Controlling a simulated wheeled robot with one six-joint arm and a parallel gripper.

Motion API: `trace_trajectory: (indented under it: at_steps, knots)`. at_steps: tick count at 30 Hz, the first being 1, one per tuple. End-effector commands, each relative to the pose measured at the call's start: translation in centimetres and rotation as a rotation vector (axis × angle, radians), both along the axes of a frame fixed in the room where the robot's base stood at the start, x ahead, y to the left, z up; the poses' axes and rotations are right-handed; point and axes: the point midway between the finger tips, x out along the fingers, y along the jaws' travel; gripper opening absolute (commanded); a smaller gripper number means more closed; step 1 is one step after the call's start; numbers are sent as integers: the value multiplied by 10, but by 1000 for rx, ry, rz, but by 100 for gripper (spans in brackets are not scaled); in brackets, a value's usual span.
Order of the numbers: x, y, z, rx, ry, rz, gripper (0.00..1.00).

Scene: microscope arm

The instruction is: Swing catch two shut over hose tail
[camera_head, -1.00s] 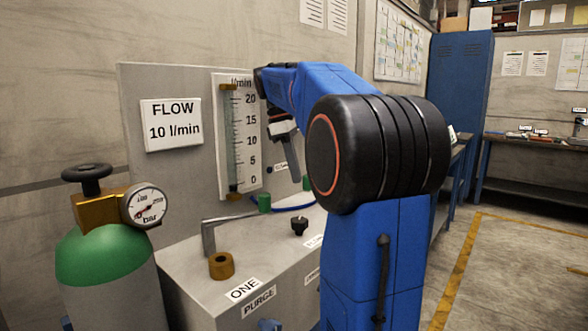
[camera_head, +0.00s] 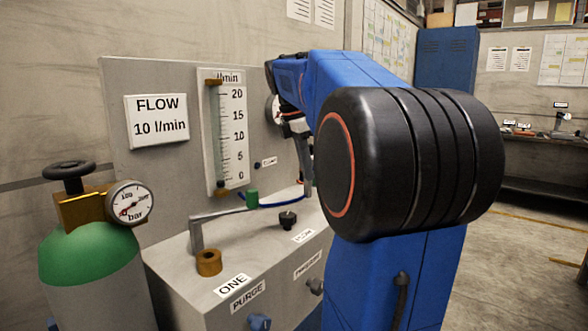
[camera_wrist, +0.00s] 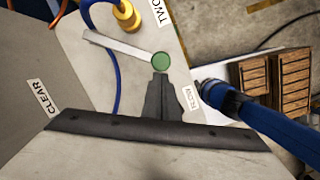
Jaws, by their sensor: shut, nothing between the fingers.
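Catch two is a pale grey bar (camera_wrist: 120,46) with a round green knob (camera_wrist: 161,61) at its end, seen in the wrist view. The bar lies beside the brass fitting (camera_wrist: 126,15) near the TWO label, not over it. An orange and a blue hose run near that fitting. My gripper (camera_wrist: 159,78) is shut and empty, its tips right at the knob's near edge; I cannot tell whether they touch. In the head view my gripper (camera_head: 308,192) is low over the box top, and my arm hides catch two.
Catch one (camera_head: 222,214), with its own green knob, stands by the brass fitting (camera_head: 209,262) marked ONE. A black knob (camera_head: 288,220) sits on the box top. The flow panel (camera_head: 165,160) rises behind, and a green gas bottle (camera_head: 90,255) stands at left.

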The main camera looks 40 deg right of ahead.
Motion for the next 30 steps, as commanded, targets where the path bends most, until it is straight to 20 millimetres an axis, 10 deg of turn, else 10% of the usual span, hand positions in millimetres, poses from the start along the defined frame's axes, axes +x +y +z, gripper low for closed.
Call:
trace_trajectory:
  at_steps: [16,30]
  knots:
    - [-40,-58,0,-1,-2,475,0]
    - [-47,-91,0,0,-1,483,0]
